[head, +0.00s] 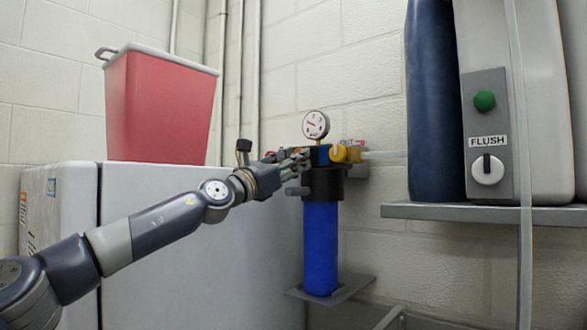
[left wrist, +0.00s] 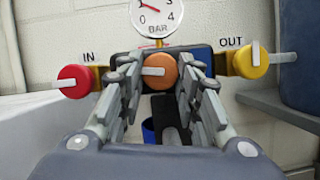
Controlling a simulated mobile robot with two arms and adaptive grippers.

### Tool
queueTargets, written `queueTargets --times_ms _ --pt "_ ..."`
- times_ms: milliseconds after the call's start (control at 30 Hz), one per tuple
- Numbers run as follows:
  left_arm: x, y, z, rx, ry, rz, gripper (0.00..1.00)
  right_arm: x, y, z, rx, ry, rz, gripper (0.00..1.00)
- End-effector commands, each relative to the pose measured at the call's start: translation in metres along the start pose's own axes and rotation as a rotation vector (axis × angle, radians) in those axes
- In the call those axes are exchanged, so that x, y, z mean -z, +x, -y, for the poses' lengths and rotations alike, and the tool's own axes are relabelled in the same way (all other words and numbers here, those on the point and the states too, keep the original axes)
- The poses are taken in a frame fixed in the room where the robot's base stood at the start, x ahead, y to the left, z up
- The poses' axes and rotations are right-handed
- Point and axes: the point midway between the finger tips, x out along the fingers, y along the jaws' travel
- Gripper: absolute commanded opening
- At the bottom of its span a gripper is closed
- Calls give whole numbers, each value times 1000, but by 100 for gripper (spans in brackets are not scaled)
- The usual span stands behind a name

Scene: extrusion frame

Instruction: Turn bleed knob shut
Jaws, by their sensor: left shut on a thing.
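The bleed knob, an orange round knob (left wrist: 160,73), sits at the front centre of the filter head, below the gauge. A pale bar on its face lies level, toward the left. My left gripper (left wrist: 161,84) has its fingers on both sides of the knob and is shut on it. In the head view my left gripper (head: 292,161) reaches the filter head from the left and hides the knob. The blue filter housing (head: 320,250) hangs upright below its black cap. My right gripper is in neither view.
A red knob (left wrist: 74,82) marked IN and a yellow knob (left wrist: 249,60) marked OUT flank the bleed knob. The pressure gauge (head: 316,125) stands above. A red bin (head: 160,108) is on the white cabinet at left. A FLUSH panel (head: 489,135) and shelf (head: 440,211) are at right.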

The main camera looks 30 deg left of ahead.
Motion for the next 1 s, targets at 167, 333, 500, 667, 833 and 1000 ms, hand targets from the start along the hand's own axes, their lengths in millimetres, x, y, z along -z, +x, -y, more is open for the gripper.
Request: queueTargets --times_ms 167,333,500,667,833,1000 --pt "4 -1 -3 50 122 -1 8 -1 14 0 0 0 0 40" --pt "2 0 -4 104 250 -1 8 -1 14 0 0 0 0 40" --pt "-2 1 -6 162 391 -1 8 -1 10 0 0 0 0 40" --pt "-4 2 -8 221 531 -1 8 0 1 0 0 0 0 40" --pt "-7 3 -9 284 683 0 8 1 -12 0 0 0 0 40" --pt "-9 4 -11 345 832 -1 8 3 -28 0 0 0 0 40"
